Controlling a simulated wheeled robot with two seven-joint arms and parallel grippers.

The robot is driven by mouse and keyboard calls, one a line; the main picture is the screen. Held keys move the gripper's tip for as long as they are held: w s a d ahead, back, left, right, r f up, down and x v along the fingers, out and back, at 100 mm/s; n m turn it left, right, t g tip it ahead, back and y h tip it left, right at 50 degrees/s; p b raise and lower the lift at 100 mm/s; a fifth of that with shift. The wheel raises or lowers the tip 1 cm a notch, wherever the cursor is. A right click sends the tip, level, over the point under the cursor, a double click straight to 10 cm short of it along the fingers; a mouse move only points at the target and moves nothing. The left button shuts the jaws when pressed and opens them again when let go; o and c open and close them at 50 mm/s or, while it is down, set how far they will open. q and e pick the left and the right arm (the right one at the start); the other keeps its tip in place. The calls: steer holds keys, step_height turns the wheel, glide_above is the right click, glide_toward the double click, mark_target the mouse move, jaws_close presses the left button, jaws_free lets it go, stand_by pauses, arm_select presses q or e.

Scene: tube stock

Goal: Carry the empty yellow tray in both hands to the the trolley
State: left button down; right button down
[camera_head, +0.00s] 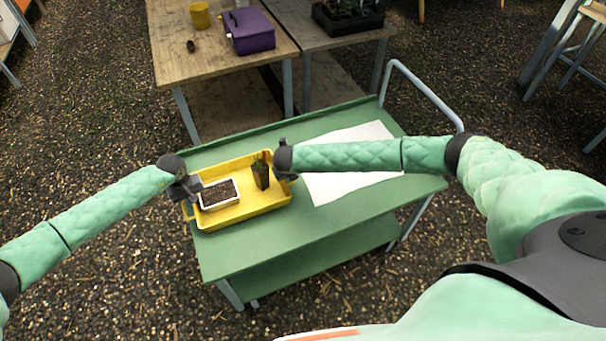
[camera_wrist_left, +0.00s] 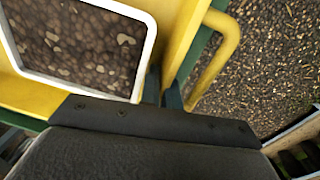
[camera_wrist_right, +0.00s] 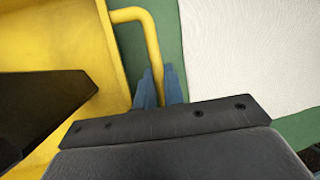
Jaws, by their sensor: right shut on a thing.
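The yellow tray (camera_head: 250,207) lies on the green top of the trolley (camera_head: 330,222). It is not empty: a white-rimmed box of dark soil (camera_head: 219,194) sits in its left part and a black pot with a small plant (camera_head: 261,174) in its right part. My left gripper (camera_head: 192,187) is at the tray's left end, its fingers (camera_wrist_left: 161,88) apart by the tray wall, near the left handle (camera_wrist_left: 218,60). My right gripper (camera_head: 290,172) is shut on the right handle (camera_wrist_right: 150,40), which runs between its fingers (camera_wrist_right: 158,88).
A white sheet (camera_head: 345,180) lies flat on the trolley right of the tray. The trolley's push rail (camera_head: 428,92) rises at the far right. Behind stand wooden tables (camera_head: 205,55) with a purple box (camera_head: 248,31), a yellow pot (camera_head: 199,15) and a black plant crate (camera_head: 348,17).

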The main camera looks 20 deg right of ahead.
arm_select(q)
steer(key=shift+d+f, duration=0.1)
steer(key=shift+f, duration=0.05)
arm_select(e)
steer(key=shift+a+f, duration=0.15)
steer(key=shift+f, duration=0.05)
arm_select(q)
steer(key=c, duration=1.6)
jaws_free()
arm_select(e)
steer(key=c, duration=1.5)
jaws_free()
steer(key=shift+s+r, duration=0.2)
steer(key=shift+r, duration=0.2)
arm_select(q)
steer(key=r, duration=0.8)
steer(key=a+r, duration=0.1)
steer(key=r, duration=0.2)
steer(key=shift+s+a+r, duration=0.1)
steer(key=shift+r, duration=0.3)
arm_select(e)
steer(key=v, duration=1.1)
arm_select(q)
steer(key=shift+f, duration=0.1)
arm_select(e)
steer(key=shift+s+f, duration=0.1)
